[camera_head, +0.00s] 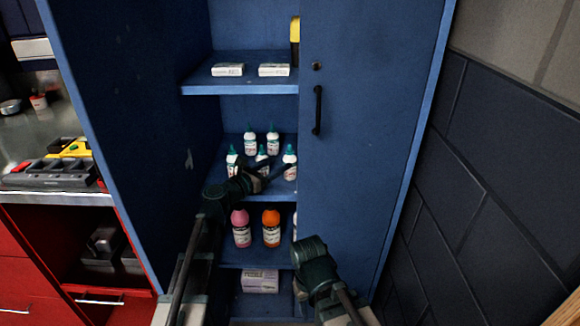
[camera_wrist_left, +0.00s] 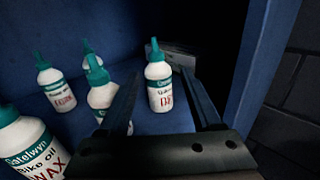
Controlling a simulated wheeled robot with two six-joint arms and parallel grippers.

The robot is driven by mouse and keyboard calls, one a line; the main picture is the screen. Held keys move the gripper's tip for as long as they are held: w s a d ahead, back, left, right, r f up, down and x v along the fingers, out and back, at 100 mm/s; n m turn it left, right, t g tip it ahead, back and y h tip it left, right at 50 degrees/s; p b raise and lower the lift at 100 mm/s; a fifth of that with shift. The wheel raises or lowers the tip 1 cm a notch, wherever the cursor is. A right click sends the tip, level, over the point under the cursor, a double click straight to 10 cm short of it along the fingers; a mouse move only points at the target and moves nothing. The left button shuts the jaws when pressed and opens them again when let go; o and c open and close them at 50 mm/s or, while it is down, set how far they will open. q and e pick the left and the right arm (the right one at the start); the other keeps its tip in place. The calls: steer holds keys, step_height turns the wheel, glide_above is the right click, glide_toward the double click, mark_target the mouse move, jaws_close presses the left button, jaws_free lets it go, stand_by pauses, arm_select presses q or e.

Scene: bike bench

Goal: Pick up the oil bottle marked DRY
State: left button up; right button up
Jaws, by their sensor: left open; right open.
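Several white oil bottles with teal caps stand upright on the middle cabinet shelf. The front right bottle (camera_head: 290,163) appears in the left wrist view as the bottle (camera_wrist_left: 159,88) between the finger lines; its red word is partly legible and seems to start with D. My left gripper (camera_head: 270,172) is open at the shelf's front, its fingers pointing toward that bottle without holding it. A nearer bottle (camera_wrist_left: 30,145) reads WAX. Another bottle (camera_wrist_left: 103,96) is partly hidden by the left finger. My right gripper (camera_head: 312,252) is open and empty, lower down by the cabinet front; its fingertips are hard to make out.
The closed blue right door (camera_head: 370,130) is beside the bottles. A pink bottle (camera_head: 241,228) and an orange bottle (camera_head: 271,228) stand on the shelf below. Small white boxes (camera_head: 228,69) lie on the upper shelf. A tool bench (camera_head: 50,198) is at left.

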mark_target(287, 155)
arm_select(q)
steer(key=shift+r+p+x, duration=0.15)
steer(key=shift+p+x, duration=0.05)
steer(key=shift+x, duration=1.55)
steer(key=shift+r+p+x, duration=0.15)
steer(key=shift+r+x, duration=0.05)
steer(key=shift+x, duration=1.55)
steer(key=shift+a, duration=0.25)
jaws_close()
